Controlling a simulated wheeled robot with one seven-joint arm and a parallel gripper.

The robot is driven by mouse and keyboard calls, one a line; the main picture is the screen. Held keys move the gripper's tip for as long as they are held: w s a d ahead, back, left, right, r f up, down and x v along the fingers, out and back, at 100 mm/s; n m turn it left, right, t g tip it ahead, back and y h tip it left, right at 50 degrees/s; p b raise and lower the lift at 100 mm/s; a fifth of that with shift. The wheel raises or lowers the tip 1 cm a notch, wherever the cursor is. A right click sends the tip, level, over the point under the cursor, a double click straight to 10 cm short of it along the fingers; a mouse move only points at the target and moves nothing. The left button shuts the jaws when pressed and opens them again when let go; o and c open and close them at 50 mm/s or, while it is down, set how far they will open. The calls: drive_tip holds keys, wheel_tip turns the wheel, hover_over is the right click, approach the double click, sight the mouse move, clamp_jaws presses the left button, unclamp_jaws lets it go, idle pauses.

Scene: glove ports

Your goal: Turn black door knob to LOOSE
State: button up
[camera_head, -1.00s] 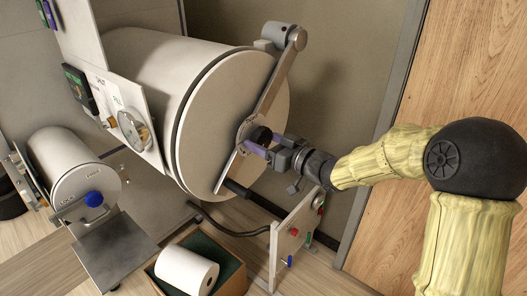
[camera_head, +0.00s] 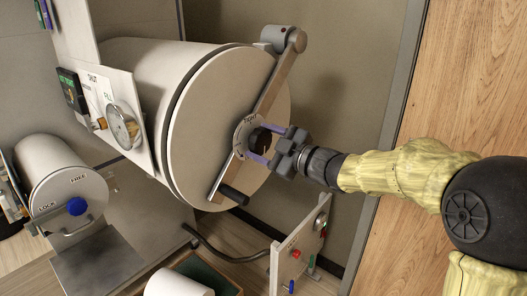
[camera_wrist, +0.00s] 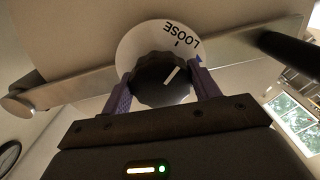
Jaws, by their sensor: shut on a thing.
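The black door knob (camera_head: 260,138) sits at the centre of the large round white door (camera_head: 215,110), on a white dial plate. My gripper (camera_head: 266,144) has its two purple fingers on either side of the knob, shut on it. In the wrist view the knob (camera_wrist: 158,80) is between the fingers, and its white pointer line slants up and right. The dial (camera_wrist: 150,40) shows the word LOOSE upside down at its upper right, with a small tick below it and a blue mark at the right edge. The fingers hide part of the dial.
A long metal bar (camera_head: 278,85) crosses the door behind the knob, with a black grip (camera_head: 233,195) at its lower end. A small control panel (camera_head: 298,250) stands below my gripper. A smaller drum with a blue knob (camera_head: 77,206) is at left. A wooden door (camera_head: 470,80) is at right.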

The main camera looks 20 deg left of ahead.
drive_tip(key=shift+f+n, duration=0.2)
drive_tip(key=shift+n, duration=0.1)
drive_tip(key=o, duration=1)
drive_tip(key=shift+r, duration=0.1)
drive_tip(key=shift+d, duration=0.1)
drive_tip(key=b+v, duration=0.1)
drive_tip(key=v, duration=1.6)
drive_tip(key=shift+d, duration=0.15)
